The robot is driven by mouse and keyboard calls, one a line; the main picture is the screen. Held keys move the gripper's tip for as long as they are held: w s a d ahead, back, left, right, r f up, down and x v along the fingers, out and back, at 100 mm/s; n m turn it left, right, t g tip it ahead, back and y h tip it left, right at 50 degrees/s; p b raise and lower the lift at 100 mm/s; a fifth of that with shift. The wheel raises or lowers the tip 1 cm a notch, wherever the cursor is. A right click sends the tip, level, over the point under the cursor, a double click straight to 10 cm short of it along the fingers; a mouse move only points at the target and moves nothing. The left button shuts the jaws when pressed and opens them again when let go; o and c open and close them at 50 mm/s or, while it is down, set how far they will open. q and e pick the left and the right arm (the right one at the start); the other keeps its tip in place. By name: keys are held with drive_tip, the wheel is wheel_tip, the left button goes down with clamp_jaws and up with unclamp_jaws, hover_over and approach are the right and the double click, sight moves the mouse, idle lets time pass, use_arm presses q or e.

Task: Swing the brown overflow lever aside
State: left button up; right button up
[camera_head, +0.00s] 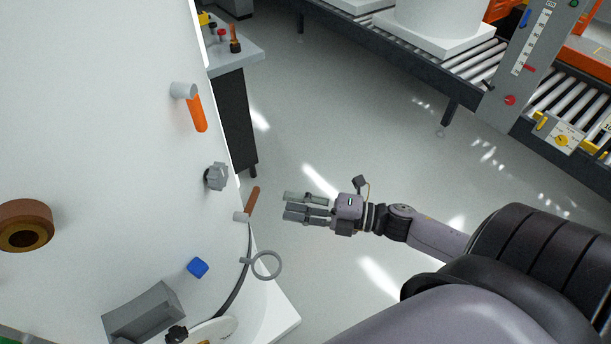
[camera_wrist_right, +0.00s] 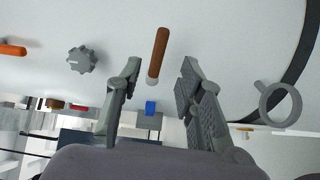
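The brown overflow lever (camera_head: 252,201) sticks out from the side of the white tank (camera_head: 110,110) on a short grey stub in the head view. In the right wrist view the lever (camera_wrist_right: 158,55) stands between the two fingers, a little beyond their tips. My right gripper (camera_head: 284,205) is open and empty, to the right of the lever, with its fingers pointing at it and a gap between. It also shows in the wrist view (camera_wrist_right: 160,75) with its fingers spread apart. My left gripper is not in view.
An orange-handled lever (camera_head: 198,113) and a grey knob (camera_head: 217,176) sit above the brown lever on the tank. A grey ring (camera_head: 267,264), a blue block (camera_head: 198,267) and a dark hose (camera_head: 236,290) are below. Floor right of the tank is clear.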

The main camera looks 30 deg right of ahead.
drive_tip(key=shift+v, duration=1.1)
drive_tip(key=d+f+m+t+h, duration=0.1)
drive_tip(key=d+f+m+h, duration=0.35)
drive_tip(key=f, duration=0.35)
drive_tip(key=d+f+m+h, duration=0.3)
drive_tip(key=d+f+m, duration=0.15)
drive_tip(key=f, duration=0.45)
drive_tip(key=s+f+m+g+h, duration=0.2)
drive_tip(key=s+f+m, duration=0.2)
drive_tip(key=f, duration=0.4)
drive_tip(key=s+f+m+g+h, duration=0.2)
drive_tip(key=s+f+m, duration=0.15)
drive_tip(key=f, duration=0.55)
drive_tip(key=s+a+f+m+g, duration=0.3)
drive_tip(key=s+f, duration=0.5)
drive_tip(key=s, duration=0.4)
drive_tip(key=s+a+f+m+g+h, duration=0.1)
drive_tip(key=s+a+f+m+g, duration=0.3)
drive_tip(key=s, duration=0.8)
drive_tip(key=a+f+g, duration=0.2)
drive_tip(key=a+f, duration=0.1)
drive_tip(key=f, duration=0.1)
drive_tip(key=shift+s+a+f, duration=0.25)
drive_tip(key=shift+s, duration=0.1)
